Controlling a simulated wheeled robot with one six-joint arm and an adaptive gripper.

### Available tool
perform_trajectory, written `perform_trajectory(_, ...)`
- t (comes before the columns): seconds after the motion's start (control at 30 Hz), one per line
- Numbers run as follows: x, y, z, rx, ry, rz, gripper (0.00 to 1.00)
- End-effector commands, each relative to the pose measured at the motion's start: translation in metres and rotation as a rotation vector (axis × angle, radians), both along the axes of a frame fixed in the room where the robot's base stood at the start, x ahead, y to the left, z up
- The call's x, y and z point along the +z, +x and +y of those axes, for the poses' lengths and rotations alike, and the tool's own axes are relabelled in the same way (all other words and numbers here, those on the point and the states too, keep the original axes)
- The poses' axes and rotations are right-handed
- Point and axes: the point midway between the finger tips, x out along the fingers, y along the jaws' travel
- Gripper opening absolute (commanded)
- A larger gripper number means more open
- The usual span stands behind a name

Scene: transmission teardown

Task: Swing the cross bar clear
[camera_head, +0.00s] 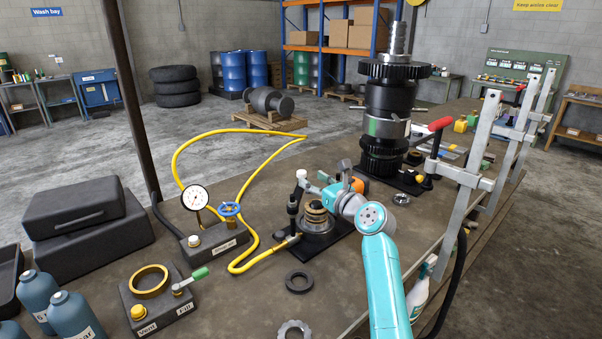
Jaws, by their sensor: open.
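A small press fixture stands mid-bench, with a spring-like stack (317,213) on a dark base plate (322,241). A dark upright post (293,208) with a pale rounded top (301,174) stands at its left. I cannot clearly make out the cross bar; it seems to be at the top of this fixture, partly hidden by my wrist. My teal arm reaches in from the lower right. My gripper (338,184) is open, just above and right of the stack. Its fingertips are small and partly hidden, so I cannot tell whether they touch anything. An orange part (358,184) shows just behind it.
A tall black gear assembly (390,110) with a red-handled clamp (439,124) stands behind. A yellow hose (177,150) loops left by a gauge (195,198) and blue valve wheel (229,209). Grey clamp uprights (468,180) line the right edge. A dark ring (299,282) lies in front.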

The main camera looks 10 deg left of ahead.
Motion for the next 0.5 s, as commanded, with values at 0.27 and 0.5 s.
perform_trajectory(0.27, 0.001, 0.029, 0.031, 0.002, -0.001, 0.001, 0.56)
perform_trajectory(0.5, 0.0, 0.042, 0.043, 0.001, -0.001, 0.0, 0.56)
